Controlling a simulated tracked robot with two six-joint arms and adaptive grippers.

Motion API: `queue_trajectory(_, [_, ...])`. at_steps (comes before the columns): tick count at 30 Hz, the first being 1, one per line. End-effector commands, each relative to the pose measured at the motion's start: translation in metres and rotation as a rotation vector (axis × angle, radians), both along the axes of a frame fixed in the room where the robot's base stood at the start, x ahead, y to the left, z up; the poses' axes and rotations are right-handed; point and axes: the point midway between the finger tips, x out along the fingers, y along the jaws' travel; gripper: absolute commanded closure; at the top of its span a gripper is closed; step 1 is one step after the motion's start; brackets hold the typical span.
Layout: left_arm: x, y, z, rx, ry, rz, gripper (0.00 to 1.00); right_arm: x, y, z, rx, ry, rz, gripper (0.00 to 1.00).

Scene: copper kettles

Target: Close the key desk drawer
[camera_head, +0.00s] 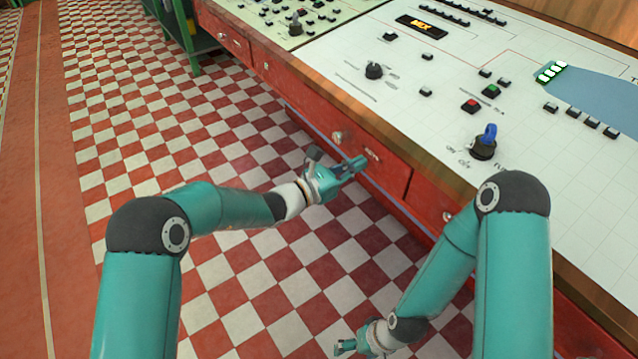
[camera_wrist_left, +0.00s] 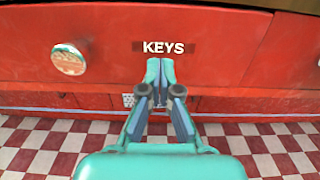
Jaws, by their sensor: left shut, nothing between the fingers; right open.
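The key drawer (camera_head: 385,172) is a red front in the side of the desk, with a KEYS label (camera_wrist_left: 165,47) and a round knob (camera_wrist_left: 69,59) to the label's left. No clear gap shows around the front; it looks flush or nearly so, but I cannot tell exactly. My left gripper (camera_head: 360,162) is shut and empty, its fingertips right at the drawer front. In the left wrist view the fingertips (camera_wrist_left: 160,64) sit just below the label; contact is unclear. My right gripper (camera_head: 344,347) is open and empty, low over the floor at the bottom edge.
The desk's white control panel (camera_head: 440,110) carries knobs, buttons and a blue-handled key switch (camera_head: 486,140). Its wooden edge (camera_head: 350,100) overhangs the drawers. Another red drawer (camera_head: 226,38) is further left. The checkered floor (camera_head: 170,130) in front is clear.

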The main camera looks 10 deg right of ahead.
Motion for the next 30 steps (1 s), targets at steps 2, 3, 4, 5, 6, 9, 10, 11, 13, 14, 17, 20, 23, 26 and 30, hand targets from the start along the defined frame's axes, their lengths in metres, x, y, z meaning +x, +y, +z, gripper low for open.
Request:
queue_trajectory(2, [-0.006,0.012,-0.002,0.001,0.002,-0.003,1.00,0.000,0.000,-0.002,0.000,0.000,0.001,0.24])
queue_trajectory(3, [-0.009,0.019,-0.002,0.002,0.003,-0.005,1.00,0.000,0.000,-0.002,0.000,0.001,0.001,0.24])
queue_trajectory(4, [-0.012,0.026,-0.001,0.001,0.004,-0.004,1.00,0.000,0.000,-0.001,0.000,0.001,0.001,0.24])
queue_trajectory(5, [-0.015,0.032,-0.001,0.002,0.005,-0.004,1.00,0.000,0.000,0.000,0.000,0.000,0.001,0.24])
queue_trajectory(6, [-0.020,0.040,-0.001,0.002,0.005,-0.005,1.00,0.000,0.000,0.001,0.000,0.000,0.000,0.24])
queue_trajectory(9, [-0.030,0.060,-0.001,0.002,0.005,-0.006,1.00,0.000,0.000,0.002,0.000,0.000,0.000,0.24])
queue_trajectory(10, [-0.032,0.066,-0.002,0.002,0.005,-0.006,1.00,0.000,0.000,0.002,0.000,0.000,0.000,0.24])
queue_trajectory(11, [-0.035,0.071,-0.002,0.002,0.004,-0.006,1.00,0.000,0.000,0.002,0.000,0.000,0.000,0.24])
queue_trajectory(13, [-0.040,0.081,-0.002,0.002,0.005,-0.007,1.00,0.000,0.000,0.003,0.000,0.000,0.000,0.24])
queue_trajectory(14, [-0.042,0.085,-0.002,0.002,0.005,-0.007,1.00,0.000,0.000,0.003,0.000,0.000,0.000,0.24])
queue_trajectory(17, [-0.047,0.095,-0.002,0.003,0.004,-0.009,1.00,0.000,0.000,0.004,0.000,0.000,0.000,0.24])
queue_trajectory(20, [-0.050,0.100,-0.003,0.003,0.004,-0.010,1.00,0.000,0.000,0.004,0.000,0.000,0.000,0.24])
queue_trajectory(23, [-0.051,0.102,-0.003,0.003,0.005,-0.009,1.00,0.000,0.000,0.004,0.000,0.000,0.000,0.24])
queue_trajectory(26, [-0.047,0.111,-0.008,0.003,0.013,0.008,1.00,0.000,0.000,0.004,0.000,0.000,0.000,0.24])
queue_trajectory(30, [-0.059,0.136,-0.039,0.025,0.078,0.011,1.00,0.000,0.000,0.004,0.000,0.000,0.000,0.24])
